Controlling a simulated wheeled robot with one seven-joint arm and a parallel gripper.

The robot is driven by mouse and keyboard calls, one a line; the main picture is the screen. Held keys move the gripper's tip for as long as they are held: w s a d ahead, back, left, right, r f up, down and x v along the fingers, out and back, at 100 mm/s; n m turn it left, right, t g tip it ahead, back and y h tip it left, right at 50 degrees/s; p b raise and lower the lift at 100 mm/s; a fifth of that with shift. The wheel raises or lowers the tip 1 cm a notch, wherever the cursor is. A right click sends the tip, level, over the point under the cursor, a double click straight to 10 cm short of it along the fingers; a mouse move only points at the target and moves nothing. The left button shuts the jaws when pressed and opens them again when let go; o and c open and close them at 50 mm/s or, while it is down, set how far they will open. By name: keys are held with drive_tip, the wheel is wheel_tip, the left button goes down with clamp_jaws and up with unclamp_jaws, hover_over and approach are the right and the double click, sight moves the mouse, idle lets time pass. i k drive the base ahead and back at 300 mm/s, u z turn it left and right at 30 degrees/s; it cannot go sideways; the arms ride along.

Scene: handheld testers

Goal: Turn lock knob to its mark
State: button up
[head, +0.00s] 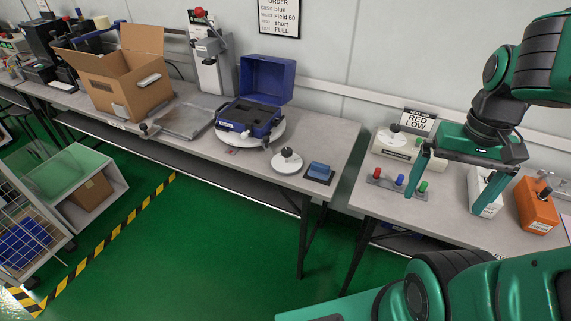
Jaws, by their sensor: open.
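A round white dial with a dark knob (288,155) sits near the front edge of the left table, beside the turntable. It looks like the lock knob, but its mark is too small to make out. The white turntable (273,133) carries an open blue case (250,115) with dark foam inside. My gripper (445,203) is open and empty, pointing down over the right table, well to the right of the knob. Its two green fingers are wide apart, in front of the testers there.
A blue block (319,169) lies on a dark pad right of the knob. A gap separates the tables.

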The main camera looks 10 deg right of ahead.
sight(287, 152)
drive_tip(key=u, duration=2.85)
drive_tip(key=k, duration=0.15)
drive_tip(key=z, duration=2.5)
drive_tip(key=i, duration=0.45)
drive_tip(key=z, duration=0.1)
